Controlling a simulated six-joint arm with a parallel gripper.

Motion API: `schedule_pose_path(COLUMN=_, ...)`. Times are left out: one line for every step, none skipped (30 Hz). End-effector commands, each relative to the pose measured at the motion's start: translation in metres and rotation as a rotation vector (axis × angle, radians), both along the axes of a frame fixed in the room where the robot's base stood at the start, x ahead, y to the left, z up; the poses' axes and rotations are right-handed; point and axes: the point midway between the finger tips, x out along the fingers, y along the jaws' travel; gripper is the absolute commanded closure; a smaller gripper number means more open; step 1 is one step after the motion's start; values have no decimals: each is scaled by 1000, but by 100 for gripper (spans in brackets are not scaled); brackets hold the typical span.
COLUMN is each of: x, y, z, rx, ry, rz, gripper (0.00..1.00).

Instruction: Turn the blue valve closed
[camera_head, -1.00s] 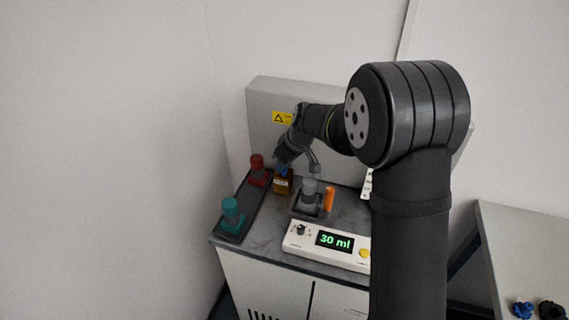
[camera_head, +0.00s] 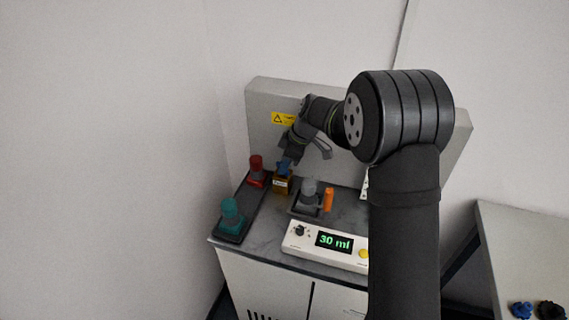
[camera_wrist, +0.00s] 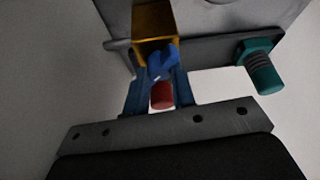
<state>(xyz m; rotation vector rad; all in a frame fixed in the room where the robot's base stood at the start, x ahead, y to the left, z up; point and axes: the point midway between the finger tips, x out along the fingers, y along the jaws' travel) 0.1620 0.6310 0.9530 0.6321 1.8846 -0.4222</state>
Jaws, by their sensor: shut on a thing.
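The blue valve (camera_head: 284,167) sits on top of a brown-yellow block (camera_head: 281,186) at the back of the grey bench unit. In the wrist view the blue valve (camera_wrist: 161,63) shows a winged handle in front of the block (camera_wrist: 153,20). My gripper (camera_head: 287,160) comes down on the valve from above and to the right. In the wrist view my gripper (camera_wrist: 160,84) has its two fingers on either side of the blue handle and is shut on it. The exact contact is partly hidden.
A red valve (camera_head: 257,170) stands just left of the block and a teal valve (camera_head: 231,214) stands front left. A grey knob (camera_head: 309,192) and an orange piece (camera_head: 328,199) are close on the right. A white display box (camera_head: 326,246) reading 30 ml is in front.

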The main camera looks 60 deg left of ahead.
Motion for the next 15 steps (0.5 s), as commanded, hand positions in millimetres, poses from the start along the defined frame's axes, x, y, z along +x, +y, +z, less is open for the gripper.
schedule_pose_path(x=0, y=0, z=0, rx=-1, ry=0, rz=1, gripper=100)
schedule_pose_path(x=0, y=0, z=0, rx=-1, ry=-1, rz=2, gripper=100)
schedule_pose_path(x=0, y=0, z=0, rx=-1, ry=-1, rz=2, gripper=100)
schedule_pose_path(x=0, y=0, z=0, rx=-1, ry=0, rz=3, gripper=100)
schedule_pose_path(x=0, y=0, z=0, rx=-1, ry=-1, rz=2, gripper=100)
schedule_pose_path(x=1, y=0, z=0, rx=-1, ry=-1, rz=2, gripper=100)
schedule_pose_path(x=1, y=0, z=0, rx=-1, ry=-1, rz=2, gripper=100)
schedule_pose_path(x=1, y=0, z=0, rx=-1, ry=-1, rz=2, gripper=100)
schedule_pose_path(x=1, y=0, z=0, rx=-1, ry=-1, rz=2, gripper=100)
schedule_pose_path(x=1, y=0, z=0, rx=-1, ry=0, rz=1, gripper=100)
schedule_pose_path(x=1, y=0, z=0, rx=-1, ry=0, rz=1, gripper=75)
schedule_pose_path(x=1, y=0, z=0, rx=-1, ry=0, rz=1, gripper=67)
schedule_pose_path(x=1, y=0, z=0, rx=-1, ry=0, rz=1, gripper=61)
schedule_pose_path(x=1, y=0, z=0, rx=-1, ry=0, rz=1, gripper=55)
schedule_pose_path(x=0, y=0, z=0, rx=-1, ry=0, rz=1, gripper=55)
